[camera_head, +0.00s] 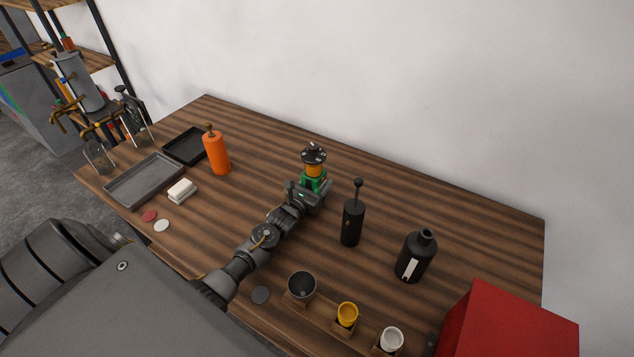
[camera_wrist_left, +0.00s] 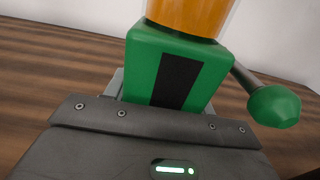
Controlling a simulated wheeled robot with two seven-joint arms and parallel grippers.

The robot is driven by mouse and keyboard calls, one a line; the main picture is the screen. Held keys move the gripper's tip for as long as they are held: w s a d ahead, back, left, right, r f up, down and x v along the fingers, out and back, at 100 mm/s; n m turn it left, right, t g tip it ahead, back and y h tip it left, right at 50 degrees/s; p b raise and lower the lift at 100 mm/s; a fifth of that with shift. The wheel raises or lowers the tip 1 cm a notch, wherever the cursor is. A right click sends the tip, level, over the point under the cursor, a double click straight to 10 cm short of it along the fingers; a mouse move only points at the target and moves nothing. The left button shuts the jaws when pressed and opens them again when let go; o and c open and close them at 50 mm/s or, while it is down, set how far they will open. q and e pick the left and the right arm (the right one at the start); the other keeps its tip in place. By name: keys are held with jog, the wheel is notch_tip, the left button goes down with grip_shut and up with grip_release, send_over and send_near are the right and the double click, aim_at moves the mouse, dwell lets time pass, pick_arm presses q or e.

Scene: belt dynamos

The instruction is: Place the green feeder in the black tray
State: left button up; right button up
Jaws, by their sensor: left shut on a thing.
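The green feeder (camera_head: 315,173) has a green base, an orange middle and a dark top, and stands upright near the middle of the table. My left gripper (camera_head: 312,190) is shut on its green base. The left wrist view shows the green base (camera_wrist_left: 205,60) close up between the jaws, with a black stripe and a green knob on an arm at its right. Whether the base touches the table is hidden. The black tray (camera_head: 172,151) lies at the back left of the table, apart from the feeder, and looks empty. My right gripper is not in view.
An orange bottle (camera_head: 217,155) stands between the feeder and the black tray, close to the tray. A grey tray (camera_head: 131,192) and white block (camera_head: 182,190) lie in front. A black grinder (camera_head: 352,224) and black bottle (camera_head: 414,257) stand right. Cups line the front edge.

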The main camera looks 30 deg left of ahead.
pick_arm(q)
jog(key=o, duration=1.5)
jog(key=shift+f, duration=0.1)
jog(key=shift+s+r, duration=0.1)
jog(key=shift+r, duration=0.15)
jog(key=s+p, duration=0.5)
jog(key=s, duration=0.5)
jog(key=shift+s+d, duration=0.15)
jog(key=shift+s, duration=0.2)
jog(key=shift+s+f, duration=0.1)
jog(key=shift+s, duration=0.5)
